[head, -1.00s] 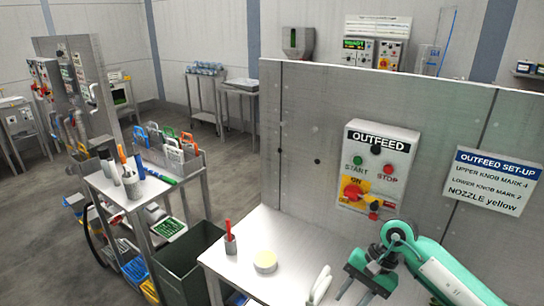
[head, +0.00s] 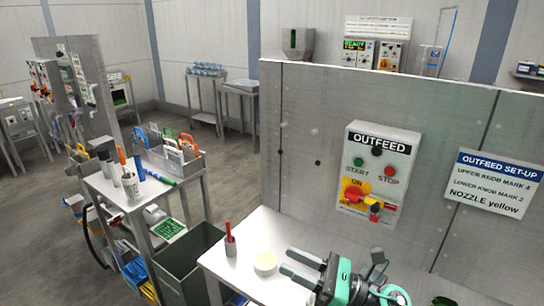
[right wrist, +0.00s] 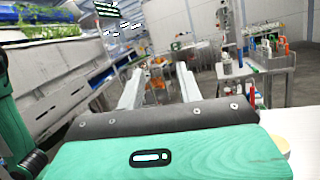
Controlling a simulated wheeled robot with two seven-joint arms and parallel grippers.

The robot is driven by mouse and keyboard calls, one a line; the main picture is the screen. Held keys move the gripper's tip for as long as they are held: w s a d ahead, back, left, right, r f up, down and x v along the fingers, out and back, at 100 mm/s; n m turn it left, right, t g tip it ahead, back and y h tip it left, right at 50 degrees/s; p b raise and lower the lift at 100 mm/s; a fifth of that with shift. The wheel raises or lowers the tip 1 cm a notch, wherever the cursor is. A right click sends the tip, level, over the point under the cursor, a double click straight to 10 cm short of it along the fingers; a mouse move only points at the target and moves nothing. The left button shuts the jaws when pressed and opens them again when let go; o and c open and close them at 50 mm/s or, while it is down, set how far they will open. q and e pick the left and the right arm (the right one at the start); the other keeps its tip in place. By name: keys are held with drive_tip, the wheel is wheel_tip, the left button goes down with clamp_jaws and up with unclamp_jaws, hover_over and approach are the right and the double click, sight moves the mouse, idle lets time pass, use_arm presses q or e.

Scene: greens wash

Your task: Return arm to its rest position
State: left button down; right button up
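My right gripper (head: 290,262) is in the lower middle of the head view, above the steel table, with its fingers pointing left. Its two fingers are apart with nothing between them. In the right wrist view the same two fingers (right wrist: 160,88) are spread and empty, facing the room. The gripper is apart from the OUTFEED panel (head: 378,170), which is on the grey wall behind it. My left gripper is in neither view.
A steel table (head: 240,262) holds a cup with a red pen (head: 230,246) and a pale yellow round piece (head: 265,264), close to my right fingertips. A set-up sign (head: 495,182) is on the wall. A tool cart (head: 110,190) and dark bin (head: 190,265) stand left.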

drive_tip(key=w+d+f+m+t+h, duration=0.2)
drive_tip(key=d+m+t+h, duration=0.45)
drive_tip(key=m, duration=0.65)
drive_tip(key=w+d+f+m+t+h, duration=0.1)
drive_tip(key=d+m+t+h, duration=0.55)
drive_tip(key=m, duration=0.75)
drive_tip(key=s+d+f+m+g+h, duration=0.3)
drive_tip(key=f+m+g+h, duration=0.1)
drive_tip(key=f+m, duration=0.25)
drive_tip(key=s+d+f+m+g+h, duration=0.2)
drive_tip(key=s+f+m+g+h, duration=0.15)
drive_tip(key=f+m, duration=0.3)
drive_tip(key=s+f+m+g, duration=0.3)
drive_tip(key=s+f+g, duration=0.2)
drive_tip(key=s, duration=0.5)
drive_tip(key=s+f+m+g, duration=0.4)
drive_tip(key=s+f+g, duration=0.1)
drive_tip(key=s, duration=0.4)
wheel_tip(320, 180, down, 32)
drive_tip(key=s+d+f+g, duration=0.2)
drive_tip(key=s+d+f, duration=0.1)
drive_tip(key=s+f, duration=1.6)
drive_tip(key=shift+s+d+n, duration=0.2)
drive_tip(key=shift+s+n, duration=0.05)
drive_tip(key=shift+n, duration=0.15)
drive_tip(key=shift+f, duration=0.1)
